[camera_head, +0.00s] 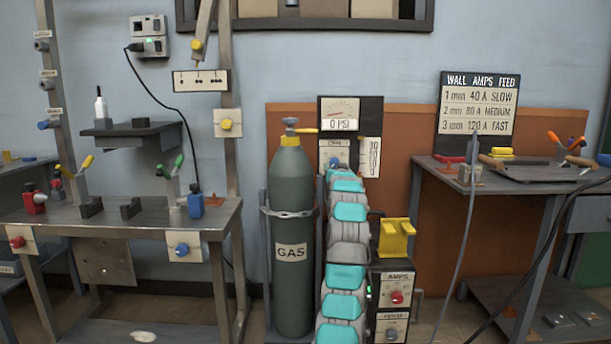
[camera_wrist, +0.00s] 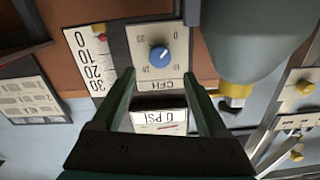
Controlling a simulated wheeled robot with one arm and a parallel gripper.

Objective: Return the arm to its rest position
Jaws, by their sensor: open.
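My arm (camera_head: 345,255), with white and teal segments, rises through the middle of the head view in front of the gas regulator. My gripper (camera_wrist: 159,74) shows in the wrist view with its two dark green fingers spread apart and nothing between them. A blue knob (camera_wrist: 159,54) on a white CFH dial plate (camera_wrist: 150,37) lies just beyond the fingertips, and it looks clear of them. In the head view my gripper is not distinguishable behind the arm.
A green gas cylinder (camera_head: 290,230) stands chained close left of my arm. A 0 PSI gauge (camera_head: 339,113) is above it. A welder box (camera_head: 393,300) with a yellow holder (camera_head: 395,238) is close right. Workbenches (camera_head: 125,215) flank both sides.

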